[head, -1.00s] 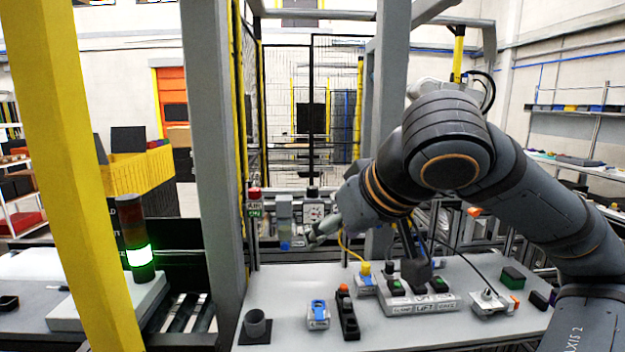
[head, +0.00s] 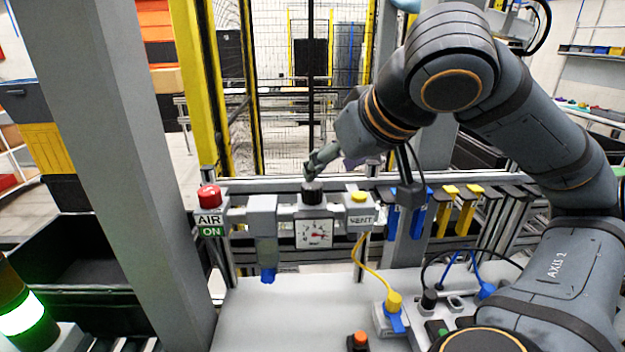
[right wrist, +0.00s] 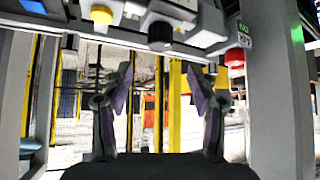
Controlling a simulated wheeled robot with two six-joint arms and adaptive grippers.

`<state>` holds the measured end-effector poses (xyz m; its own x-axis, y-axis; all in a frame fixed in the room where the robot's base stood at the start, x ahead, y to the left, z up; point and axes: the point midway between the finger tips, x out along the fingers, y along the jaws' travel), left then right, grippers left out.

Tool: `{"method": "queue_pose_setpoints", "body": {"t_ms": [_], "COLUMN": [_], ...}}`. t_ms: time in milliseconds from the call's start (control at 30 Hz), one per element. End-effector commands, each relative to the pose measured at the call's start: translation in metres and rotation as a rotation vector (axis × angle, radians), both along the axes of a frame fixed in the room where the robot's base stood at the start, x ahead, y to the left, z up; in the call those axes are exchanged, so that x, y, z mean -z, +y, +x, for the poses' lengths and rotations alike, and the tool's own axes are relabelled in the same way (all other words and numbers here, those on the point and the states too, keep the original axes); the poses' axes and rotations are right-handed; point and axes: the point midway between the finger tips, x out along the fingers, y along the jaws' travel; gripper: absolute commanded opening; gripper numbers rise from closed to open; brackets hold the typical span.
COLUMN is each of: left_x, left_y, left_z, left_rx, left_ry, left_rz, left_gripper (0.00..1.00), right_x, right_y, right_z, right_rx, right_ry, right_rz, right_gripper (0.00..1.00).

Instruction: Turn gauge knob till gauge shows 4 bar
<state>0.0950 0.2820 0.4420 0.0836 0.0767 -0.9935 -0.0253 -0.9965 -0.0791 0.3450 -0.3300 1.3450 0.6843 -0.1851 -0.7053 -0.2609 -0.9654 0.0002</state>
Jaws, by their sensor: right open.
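The gauge (head: 314,233) is a white square dial with a red needle, on a grey unit at the back edge of the table. The needle points to the right side; the numbers are too small to read. The black gauge knob (head: 312,193) stands on top of it. My right gripper (head: 318,160) is just above the knob in the head view, open and empty. In the right wrist view the fingers (right wrist: 160,75) are spread apart, and the knob (right wrist: 160,35) shows beyond them, between their lines and apart from them. My left gripper is not in view.
A red AIR button (head: 209,197) stands left of the gauge, and a yellow VENT button (head: 359,196) close on its right. A grey unit with a blue bottom (head: 263,230) hangs beside the gauge. A yellow cable (head: 366,262) runs below.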

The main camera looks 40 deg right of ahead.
Motion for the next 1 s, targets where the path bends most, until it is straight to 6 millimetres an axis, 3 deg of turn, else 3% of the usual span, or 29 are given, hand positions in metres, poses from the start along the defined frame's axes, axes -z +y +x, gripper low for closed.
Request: {"method": "queue_pose_setpoints", "body": {"t_ms": [200, 400, 833, 1000], "left_x": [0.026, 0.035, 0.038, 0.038], "left_y": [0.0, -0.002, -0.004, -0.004], "left_z": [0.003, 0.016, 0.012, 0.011], "left_rx": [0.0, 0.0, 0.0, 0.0], "left_ry": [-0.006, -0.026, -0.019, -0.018], "left_rz": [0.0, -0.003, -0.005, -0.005], "left_gripper": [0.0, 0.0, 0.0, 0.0], "right_x": [0.038, 0.062, 0.07, 0.07], "right_y": [-0.007, -0.015, -0.018, -0.018], "right_z": [0.029, 0.055, 0.067, 0.067], "right_rx": [-0.001, -0.001, 0.0, 0.0], "right_ry": [0.006, 0.005, 0.001, 0.001], "right_rz": [0.003, 0.004, 0.0, 0.0], "right_gripper": [0.59, 0.59, 0.59, 0.39]}}
